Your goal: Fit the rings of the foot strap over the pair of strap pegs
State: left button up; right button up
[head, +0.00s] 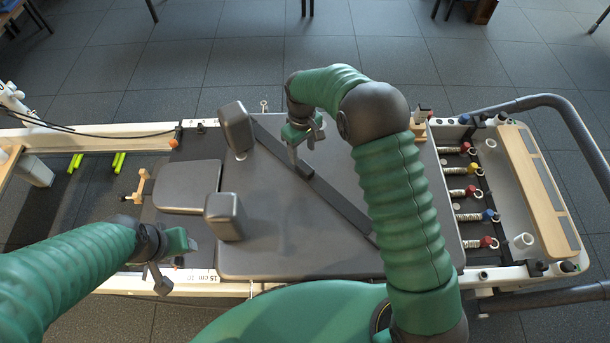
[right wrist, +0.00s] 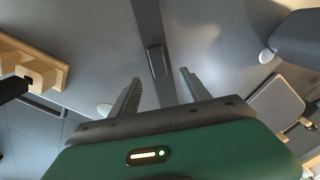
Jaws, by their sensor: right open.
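The foot strap (head: 333,199) is a long dark band lying diagonally across the grey padded carriage (head: 290,255). Its far end runs beside a grey shoulder block (head: 236,126), and its near end reaches toward the right arm. I cannot make out its rings. My right gripper (head: 305,143) is open above the strap's upper part. In the right wrist view the strap (right wrist: 146,25) runs between and beyond the open fingers (right wrist: 158,88), with a dark raised piece on it. My left gripper (head: 176,264) is open and empty by the near rail. I cannot identify the strap pegs with certainty.
A second grey block (head: 224,216) stands on the carriage beside a headrest pad (head: 187,186). Coloured springs (head: 468,191) and a wooden footboard (head: 530,190) are at the right. A small pale eyelet (head: 264,105) shows at the far edge.

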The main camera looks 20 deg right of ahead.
aim_at(305, 166)
notch_tip(305, 166, down, 4)
jog(key=shift+f+b, duration=0.1)
jog(key=shift+b, duration=0.35)
jog(key=f+b, duration=0.2)
jog(key=f, duration=0.2)
jog(key=shift+s+d+b, duration=0.25)
jog(key=shift+s+b, duration=0.05)
jog(key=shift+b, duration=0.1)
jog(key=shift+f, duration=0.4)
pick_arm(q)
jog(key=x, duration=0.2)
jog(key=s+x, duration=0.1)
jog(key=x, duration=0.1)
jog(key=shift+f, duration=0.25)
pick_arm(e)
jog(key=shift+r, duration=0.1)
jog(key=shift+c, duration=0.7)
grip_shut()
